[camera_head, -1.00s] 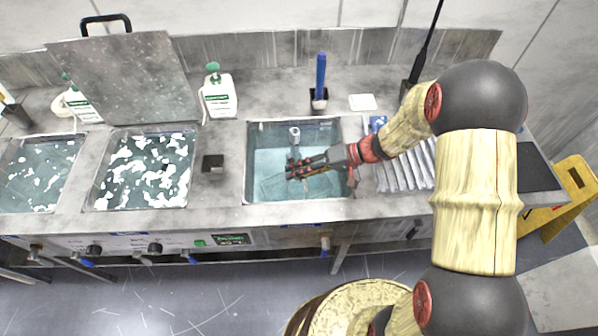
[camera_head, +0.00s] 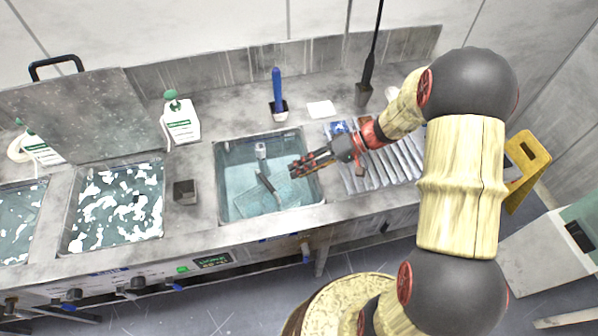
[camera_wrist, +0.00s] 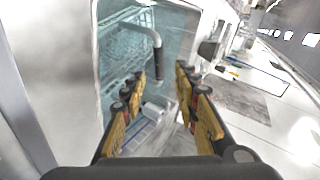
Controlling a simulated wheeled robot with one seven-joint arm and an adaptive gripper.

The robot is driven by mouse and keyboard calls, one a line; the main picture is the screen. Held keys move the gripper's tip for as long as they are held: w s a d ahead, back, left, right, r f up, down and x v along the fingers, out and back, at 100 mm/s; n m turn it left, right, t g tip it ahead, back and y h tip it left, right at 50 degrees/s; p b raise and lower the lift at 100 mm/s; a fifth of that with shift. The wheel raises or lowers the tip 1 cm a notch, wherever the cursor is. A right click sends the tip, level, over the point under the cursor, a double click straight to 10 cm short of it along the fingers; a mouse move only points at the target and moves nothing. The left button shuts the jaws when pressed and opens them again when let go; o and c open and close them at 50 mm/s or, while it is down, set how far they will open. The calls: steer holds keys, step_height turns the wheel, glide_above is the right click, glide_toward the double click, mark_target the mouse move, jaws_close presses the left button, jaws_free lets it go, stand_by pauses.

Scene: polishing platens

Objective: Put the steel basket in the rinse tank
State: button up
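The steel basket (camera_head: 282,192), a mesh basket with a dark bar handle, sits tilted in the clear water of the rinse tank (camera_head: 234,160). In the wrist view the basket (camera_wrist: 122,52) shows beyond my fingers, its bent handle ending close to the gap between them. My gripper (camera_head: 292,170) is over the right part of the tank, to the right of the handle. In the wrist view my gripper (camera_wrist: 160,75) has its fingers apart with nothing held between them. It appears clear of the basket.
A ribbed drainer (camera_head: 385,170) lies right of the tank. A tap (camera_head: 261,150) stands at the tank's back. A small dark box (camera_head: 185,192) and a foam-covered tank (camera_head: 115,210) are to the left. A blue-handled tool (camera_head: 277,90) stands behind.

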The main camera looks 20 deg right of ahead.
steer(key=s+d+r+m+t+h, duration=0.1)
steer(key=s+r+t+h, duration=0.1)
steer(key=s+r+h, duration=0.4)
steer(key=s+d+r+t+h, duration=0.2)
steer(key=s+r+h, duration=0.3)
steer(key=s+r, duration=0.8)
step_height(320, 180, up, 3)
steer(key=shift+d+r+m+h, duration=0.15)
steer(key=shift+d+m+h, duration=0.15)
steer(key=shift+m+h, duration=0.1)
steer(key=shift+s, duration=0.1)
